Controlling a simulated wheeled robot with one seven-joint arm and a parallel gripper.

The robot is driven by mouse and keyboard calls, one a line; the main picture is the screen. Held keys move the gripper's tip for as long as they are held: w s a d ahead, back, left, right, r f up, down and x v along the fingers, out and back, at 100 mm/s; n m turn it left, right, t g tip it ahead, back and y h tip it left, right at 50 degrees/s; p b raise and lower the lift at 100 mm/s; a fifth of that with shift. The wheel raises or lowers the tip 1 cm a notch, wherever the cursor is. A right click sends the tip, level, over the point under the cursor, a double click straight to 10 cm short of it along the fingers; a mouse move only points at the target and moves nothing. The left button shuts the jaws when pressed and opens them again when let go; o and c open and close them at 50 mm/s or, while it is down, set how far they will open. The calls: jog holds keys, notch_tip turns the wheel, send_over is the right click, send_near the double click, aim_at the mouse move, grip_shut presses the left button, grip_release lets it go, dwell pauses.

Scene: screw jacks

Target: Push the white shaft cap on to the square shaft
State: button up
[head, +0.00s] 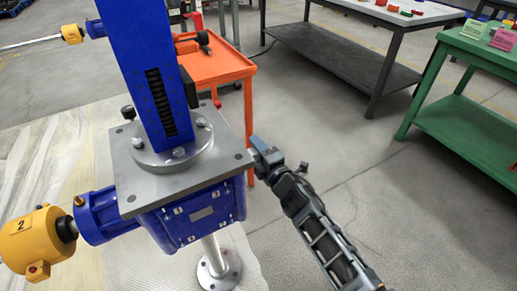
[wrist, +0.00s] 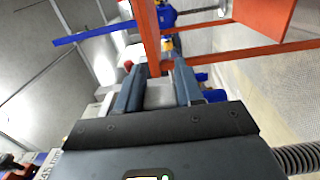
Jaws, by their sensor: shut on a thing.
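My gripper (head: 262,151) is at the right edge of the grey top plate of the blue screw jack (head: 205,217). In the wrist view my gripper's two dark blue-grey fingers (wrist: 158,76) are shut on a pale block-like thing, which looks like the white shaft cap (wrist: 159,96). In the head view a small white bit of the cap (head: 253,154) shows at the fingertips, beside the jack housing. I cannot make out the square shaft in either view. Whether the cap touches or covers it cannot be told.
A yellow motor unit marked 2 (head: 38,243) joins the jack's left side. A blue column (head: 150,75) rises from the plate. An orange table (head: 213,67) stands behind. A grey bench (head: 345,52) and a green table (head: 470,115) are right, with open floor between.

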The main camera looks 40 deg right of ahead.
jog(key=shift+a, duration=0.15)
jog(key=o, duration=1.1)
jog(key=v, duration=0.7)
jog(key=shift+s, duration=0.35)
jog(key=shift+a, duration=0.2)
